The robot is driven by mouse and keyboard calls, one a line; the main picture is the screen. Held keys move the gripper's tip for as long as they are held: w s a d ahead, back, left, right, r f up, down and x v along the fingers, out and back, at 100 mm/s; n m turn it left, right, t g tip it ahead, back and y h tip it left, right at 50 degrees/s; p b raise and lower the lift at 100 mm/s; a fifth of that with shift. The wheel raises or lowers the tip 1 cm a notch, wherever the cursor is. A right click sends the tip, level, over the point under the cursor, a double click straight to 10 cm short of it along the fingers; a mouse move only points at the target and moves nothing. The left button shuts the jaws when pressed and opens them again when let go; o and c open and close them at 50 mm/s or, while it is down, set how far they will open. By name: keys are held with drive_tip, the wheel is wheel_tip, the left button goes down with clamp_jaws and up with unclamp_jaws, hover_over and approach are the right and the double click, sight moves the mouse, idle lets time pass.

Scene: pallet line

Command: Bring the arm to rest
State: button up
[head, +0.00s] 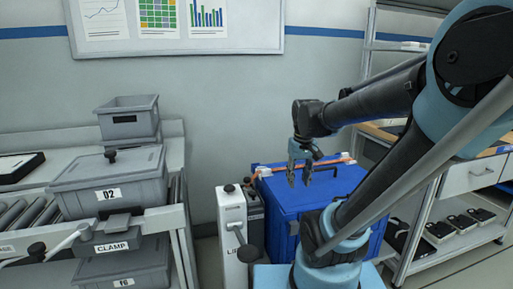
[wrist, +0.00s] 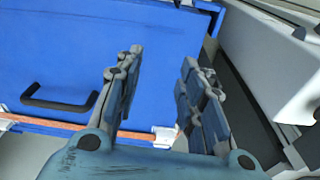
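My gripper (head: 298,180) is over the top of a large blue case (head: 335,189) in the head view. Its two fingers are apart with nothing between them. In the wrist view my gripper (wrist: 160,75) also shows open, with the blue lid (wrist: 70,55) and its black handle (wrist: 60,98) below and to the left. An orange strip runs along the lid's edge. My arm reaches in from the right side of the head view and hides part of the blue case.
A white lever post (head: 232,222) stands just left of the blue case. Farther left, a grey bin marked 02 (head: 110,180) sits by a roller conveyor (head: 30,213), above a CLAMP block (head: 110,246). A shelf unit (head: 460,235) with black items is at right.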

drive_tip(key=s+d+f+m, duration=0.2)
drive_tip(key=s+d+f, duration=0.2)
drive_tip(key=s+f, duration=0.3)
drive_tip(key=s, duration=0.3)
drive_tip(key=shift+t, duration=0.4)
drive_tip(key=shift+d+f, duration=0.1)
drive_tip(key=shift+w+f, duration=0.2)
drive_tip(key=shift+w, duration=0.3)
drive_tip(key=shift+c, duration=0.2)
